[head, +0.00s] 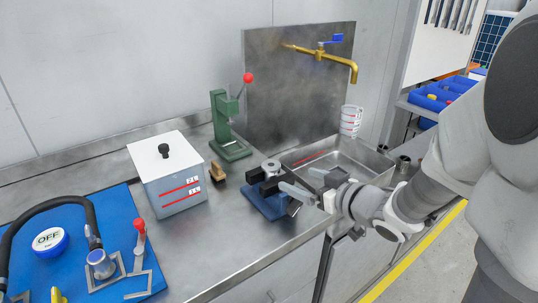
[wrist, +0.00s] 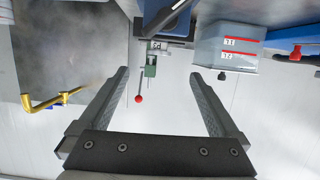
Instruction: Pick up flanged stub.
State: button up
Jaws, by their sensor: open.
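No part is clearly recognisable as the flanged stub. A grey round-topped piece (head: 271,166) sits on a dark block over a blue base (head: 262,203) at the bench's front edge, and may be it. My gripper (head: 298,180) is just right of this piece, its fingers pointing left toward it. In the wrist view my gripper (wrist: 158,73) is open, with nothing between the fingers. Part of a blue and dark fixture (wrist: 168,15) shows at that view's top edge, cut off. Whether the fingers touch anything cannot be told.
A white lidded box (head: 168,175) and a wooden brush (head: 217,171) stand left of the block. Behind are a green press (head: 222,125) with a red knob and a sink (head: 345,158) under a brass tap (head: 320,52). A blue mat (head: 75,215) with fittings lies at left.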

aim_at(276, 168)
jog(key=b+x, duration=0.3)
jog(key=x, duration=1)
jog(key=shift+w+f, duration=0.15)
jog(key=shift+w, duration=0.1)
grip_shut()
